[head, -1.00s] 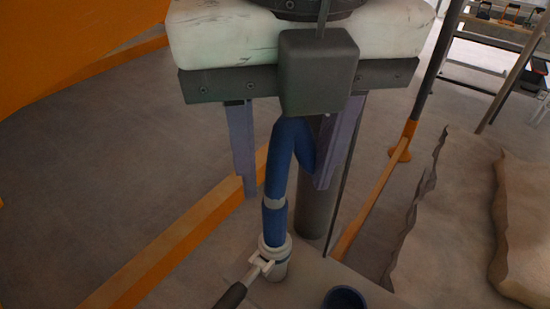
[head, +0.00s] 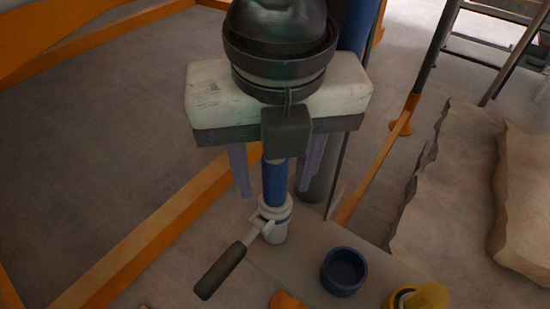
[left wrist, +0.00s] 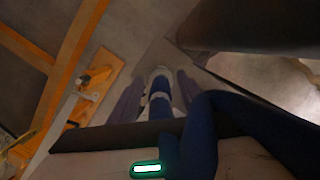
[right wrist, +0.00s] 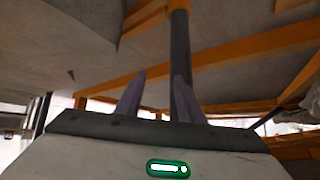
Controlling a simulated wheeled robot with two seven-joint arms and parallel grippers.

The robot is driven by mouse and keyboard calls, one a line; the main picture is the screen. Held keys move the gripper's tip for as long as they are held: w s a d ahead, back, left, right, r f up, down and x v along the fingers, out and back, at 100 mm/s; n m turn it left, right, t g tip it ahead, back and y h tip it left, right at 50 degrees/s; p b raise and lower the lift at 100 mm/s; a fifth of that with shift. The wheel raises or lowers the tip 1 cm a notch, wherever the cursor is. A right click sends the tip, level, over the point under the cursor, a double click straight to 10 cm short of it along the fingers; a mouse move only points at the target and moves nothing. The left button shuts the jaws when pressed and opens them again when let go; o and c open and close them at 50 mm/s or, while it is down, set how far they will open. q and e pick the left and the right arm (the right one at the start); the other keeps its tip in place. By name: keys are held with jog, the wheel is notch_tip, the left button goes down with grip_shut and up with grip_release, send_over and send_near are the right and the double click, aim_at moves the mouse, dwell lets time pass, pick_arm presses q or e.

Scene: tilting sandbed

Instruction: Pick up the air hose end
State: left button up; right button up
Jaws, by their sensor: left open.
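The blue air hose end (head: 275,185) stands upright, its lower end at a white coupling (head: 273,230) with a black-handled lever (head: 222,268). My left gripper (head: 274,191) is open above the coupling, with one purple finger on each side of the hose. In the left wrist view the hose (left wrist: 160,105) lies between the open fingers (left wrist: 160,76), and a blue length bends off to the right. Whether the fingers touch it cannot be told. My right gripper (right wrist: 160,76) shows only in the right wrist view, open and with nothing between its fingers.
A dark blue round cup (head: 345,270) and a yellow part (head: 430,297) lie right of the coupling. An orange rail (head: 160,240) runs along the left floor. A dark post (head: 322,180) stands close behind the gripper. Sandy blocks (head: 455,190) lie at right.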

pick_arm(q)
grip_shut()
jog(key=shift+r, duration=0.2)
